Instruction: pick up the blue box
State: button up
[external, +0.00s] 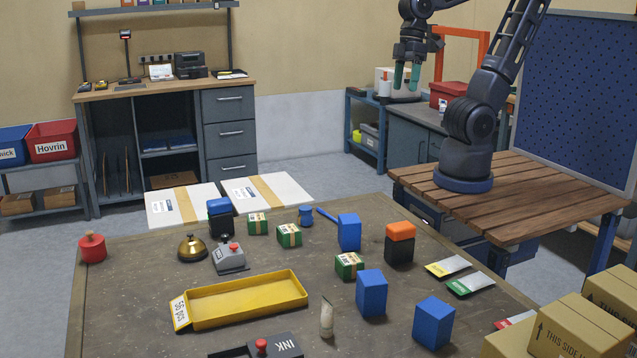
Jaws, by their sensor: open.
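Three plain blue boxes stand upright on the dark worktable: one farther back (349,232), one in the middle (371,293) and one nearer the front right (433,322). Which of them the task means, I cannot tell. A smaller blue block (219,206) sits on top of a black one at the back left. My gripper (406,77) has green fingertips, points down and is open and empty. It is high up, well apart from all the boxes.
A yellow tray (245,299) lies empty at the front left. Small green boxes (289,235), an orange-and-black stack (399,243), a brass bell (193,248), a white tube (327,317) and packets (448,265) stand around. Cardboard cartons (577,330) fill the right front corner.

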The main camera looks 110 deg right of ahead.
jog(key=w+a+f+m+g+y, duration=0.3)
jog(key=w+f+m+g+y, duration=0.15)
jog(key=w+f, duration=0.35)
jog(key=m+t+y, duration=0.7)
jog(key=m+y, duration=0.5)
jog(key=m, duration=0.3)
send_near(352, 231)
jog(key=x, duration=0.7)
jog(key=shift+r, duration=0.1)
jog(key=shift+c, duration=0.2)
jog(key=c, duration=1.1)
